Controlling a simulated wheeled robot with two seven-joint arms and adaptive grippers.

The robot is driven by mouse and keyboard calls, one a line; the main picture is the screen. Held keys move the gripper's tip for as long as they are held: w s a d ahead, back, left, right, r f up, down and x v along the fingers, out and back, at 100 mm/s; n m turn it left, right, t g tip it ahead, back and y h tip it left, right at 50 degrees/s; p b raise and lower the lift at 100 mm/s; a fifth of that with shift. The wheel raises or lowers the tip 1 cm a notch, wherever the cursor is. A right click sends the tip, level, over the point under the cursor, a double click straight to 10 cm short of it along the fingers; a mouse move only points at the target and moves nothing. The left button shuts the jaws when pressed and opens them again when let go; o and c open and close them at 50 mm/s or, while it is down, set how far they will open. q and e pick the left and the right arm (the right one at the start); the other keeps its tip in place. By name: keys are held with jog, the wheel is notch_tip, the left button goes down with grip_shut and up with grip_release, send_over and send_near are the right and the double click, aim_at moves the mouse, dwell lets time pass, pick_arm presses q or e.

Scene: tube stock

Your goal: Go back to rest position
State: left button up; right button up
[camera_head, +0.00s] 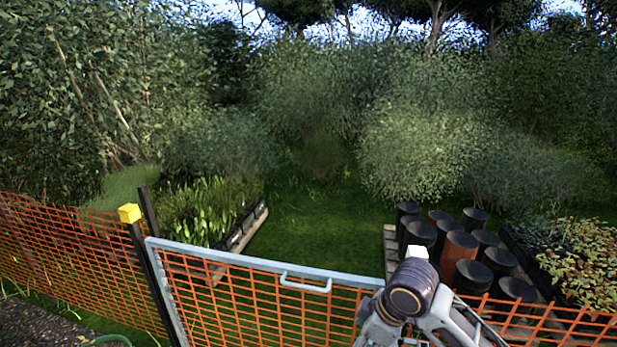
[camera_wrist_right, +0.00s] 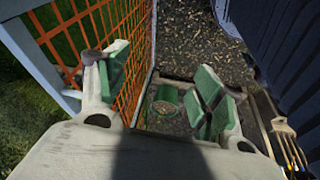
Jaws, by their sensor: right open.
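My right gripper (camera_wrist_right: 160,82) shows in the right wrist view with its two green-padded fingers spread wide apart. No object is between the pads. The orange mesh of the gate or fence (camera_wrist_right: 130,50) is close beside the left finger; I cannot tell whether they touch. In the head view part of my right arm stands at the bottom, right of centre, in front of the mesh; its fingers cannot be made out there. My left gripper is in neither view.
A grey-framed gate (camera_head: 215,254) with a white handle (camera_head: 305,284) and orange mesh crosses the front. Behind it are black and brown tubes (camera_head: 459,250) and a planted tray (camera_head: 240,228). Grass lies between them. A green container (camera_wrist_right: 165,100) sits below my right gripper.

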jog(key=s+d+f+m+t+h, duration=0.1)
jog(key=s+d+f+m+h, duration=0.2)
jog(key=s+d+f+m, duration=0.9)
jog(key=s+a+f+n+g+b, duration=0.1)
jog(key=s+f, duration=0.1)
jog(key=f, duration=1.6)
jog(key=s+a+f+b, duration=0.1)
jog(key=s+f, duration=0.1)
jog(key=f, duration=1.7)
jog(key=s+d+f, duration=0.2)
jog(key=s+f, duration=0.8)
jog(key=s, duration=0.1)
jog(key=s+d+f+g+b, duration=0.1)
jog(key=s+d+f, duration=0.1)
jog(key=s+f, duration=0.9)
jog(key=shift+f+b, duration=0.2)
jog(key=shift+b, duration=0.1)
jog(key=shift+s, duration=0.1)
